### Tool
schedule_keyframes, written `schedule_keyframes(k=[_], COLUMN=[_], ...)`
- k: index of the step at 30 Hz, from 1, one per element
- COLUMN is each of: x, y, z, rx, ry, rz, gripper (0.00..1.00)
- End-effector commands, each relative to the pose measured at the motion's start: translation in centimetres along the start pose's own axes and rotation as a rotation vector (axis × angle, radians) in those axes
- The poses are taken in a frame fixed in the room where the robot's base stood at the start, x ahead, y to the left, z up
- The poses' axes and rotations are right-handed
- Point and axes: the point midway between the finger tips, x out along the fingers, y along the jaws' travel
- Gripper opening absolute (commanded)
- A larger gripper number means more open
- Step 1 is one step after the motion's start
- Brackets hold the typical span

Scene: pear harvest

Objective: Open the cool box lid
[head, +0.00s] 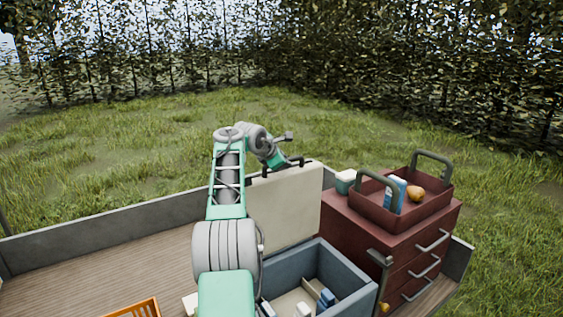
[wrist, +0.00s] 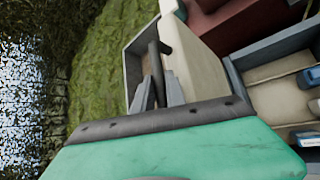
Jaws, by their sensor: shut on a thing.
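The cool box (head: 361,293) is blue-grey, and its inside shows from above. Its cream lid (head: 287,210) stands raised, about upright, at the back edge of the box. A dark handle (head: 297,162) is at the lid's top edge. My gripper (head: 279,164) is at this handle. In the wrist view my gripper (wrist: 157,98) is shut on the dark handle (wrist: 155,62), and the lid (wrist: 196,62) extends beyond it. The box wall (wrist: 282,45) shows at the right there. My arm hides the left part of the box in the head view.
A red drawer cabinet (head: 405,248) stands right of the box. On it are a red tray (head: 400,213) holding a pear (head: 416,194) and a blue-white carton (head: 394,193), and a pale green container (head: 345,181). An orange crate (head: 135,308) is at front left. Bare wooden floor (head: 110,270) lies left.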

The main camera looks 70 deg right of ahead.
Motion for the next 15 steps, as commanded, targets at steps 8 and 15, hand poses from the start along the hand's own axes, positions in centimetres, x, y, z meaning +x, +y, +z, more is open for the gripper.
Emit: schedule_keyframes(k=[8, 15], x=[0.31, 0.27], y=[-0.33, -0.29], z=[-1.03, -0.96], rx=[-0.010, -0.009], ry=[0.011, 0.010], rz=[-0.012, -0.010], gripper=[0.00, 0.29])
